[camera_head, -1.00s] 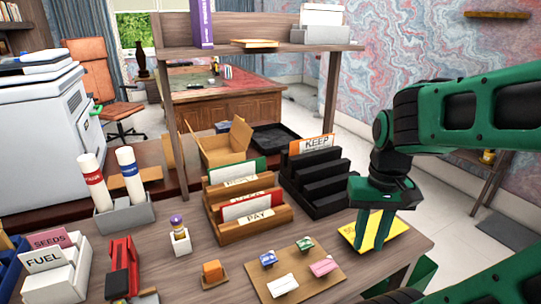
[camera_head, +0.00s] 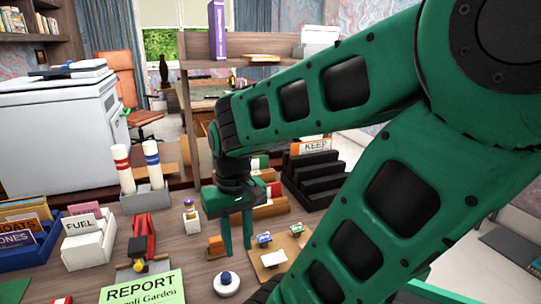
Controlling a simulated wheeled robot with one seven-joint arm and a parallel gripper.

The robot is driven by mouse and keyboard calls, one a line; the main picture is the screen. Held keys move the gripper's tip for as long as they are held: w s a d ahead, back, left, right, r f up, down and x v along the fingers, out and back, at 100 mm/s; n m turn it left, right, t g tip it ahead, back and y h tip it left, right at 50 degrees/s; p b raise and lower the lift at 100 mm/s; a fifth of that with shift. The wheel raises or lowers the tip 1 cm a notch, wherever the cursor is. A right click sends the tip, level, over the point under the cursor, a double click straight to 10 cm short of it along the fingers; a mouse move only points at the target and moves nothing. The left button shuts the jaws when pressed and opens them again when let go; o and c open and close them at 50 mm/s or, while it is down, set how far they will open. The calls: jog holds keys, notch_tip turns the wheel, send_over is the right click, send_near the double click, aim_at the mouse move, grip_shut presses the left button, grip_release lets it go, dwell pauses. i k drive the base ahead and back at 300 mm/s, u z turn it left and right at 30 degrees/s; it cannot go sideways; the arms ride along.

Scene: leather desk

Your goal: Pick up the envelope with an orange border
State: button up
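A white envelope with orange at its ends and the word KEEP (camera_head: 315,146) stands upright in the top of the black stepped rack (camera_head: 318,183), right of centre. My gripper (camera_head: 237,254) points down over the desk, left of and nearer than the black rack. Its two fingers are apart, and I see nothing held between them. My gripper partly hides the wooden sorter (camera_head: 272,208), which has envelopes with green and red parts. My arm crosses the right side of the view and hides the desk there.
Close to the fingers are an orange block (camera_head: 215,245) and a board with small stamps (camera_head: 290,243). Further left stand a red stapler (camera_head: 141,235), a holder with two tubes (camera_head: 146,198) and a white card box (camera_head: 88,245). A green REPORT sheet (camera_head: 143,292) lies in front.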

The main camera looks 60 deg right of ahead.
aim_at(300, 148)
jog(key=u, duration=1.05)
jog(key=k, duration=2.4)
jog(key=z, duration=2.25)
jog(key=i, duration=0.95)
jog(key=z, duration=0.05)
